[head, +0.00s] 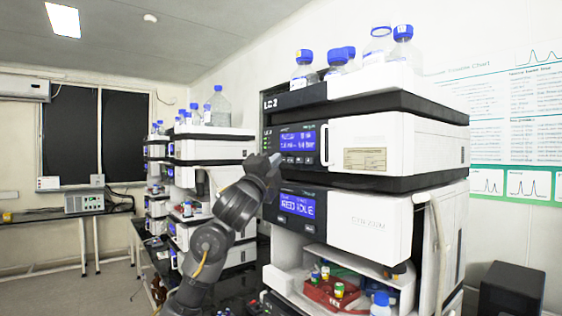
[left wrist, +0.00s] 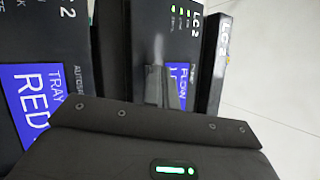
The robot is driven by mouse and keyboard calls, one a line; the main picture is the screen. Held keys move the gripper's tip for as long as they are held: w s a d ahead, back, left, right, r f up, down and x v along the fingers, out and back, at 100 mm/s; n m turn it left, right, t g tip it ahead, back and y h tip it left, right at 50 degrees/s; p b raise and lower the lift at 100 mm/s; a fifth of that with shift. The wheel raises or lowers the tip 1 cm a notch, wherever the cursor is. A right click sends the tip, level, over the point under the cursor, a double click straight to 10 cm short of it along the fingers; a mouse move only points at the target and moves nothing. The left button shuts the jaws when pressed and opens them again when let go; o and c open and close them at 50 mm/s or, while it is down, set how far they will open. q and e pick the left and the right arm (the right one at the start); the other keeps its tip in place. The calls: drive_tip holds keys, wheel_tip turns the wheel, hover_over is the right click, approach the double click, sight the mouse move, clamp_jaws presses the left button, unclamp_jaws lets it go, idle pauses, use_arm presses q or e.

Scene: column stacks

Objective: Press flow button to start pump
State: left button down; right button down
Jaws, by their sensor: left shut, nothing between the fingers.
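The pump module (head: 372,143) is the upper white unit of the near LC 2 stack. Its black front panel has a lit blue screen (head: 298,141), green lights and a row of small buttons (head: 297,160) beneath the screen. I cannot read which one is the flow button. My left gripper (head: 273,160) is shut and empty, at the lower left of this panel, by the button row. In the left wrist view, the shut fingers (left wrist: 164,88) point at the pump panel beside its blue screen (left wrist: 180,76). Contact cannot be told. My right gripper is out of view.
The autosampler below has its own blue screen (head: 297,205). Blue-capped bottles (head: 304,70) stand on top of the stack. A red vial tray (head: 335,291) sits in the open bay below. Another stack (head: 212,145) stands behind at the left.

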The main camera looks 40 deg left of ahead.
use_arm(q)
drive_tip(key=shift+s+a, duration=0.2)
drive_tip(key=shift+s, duration=0.6)
drive_tip(key=s+p, duration=0.1)
drive_tip(key=s, duration=0.1)
drive_tip(key=s+a+p, duration=0.1)
drive_tip(key=s, duration=0.1)
drive_tip(key=shift+s+a, duration=0.2)
drive_tip(key=shift+s, duration=0.2)
idle(2.4)
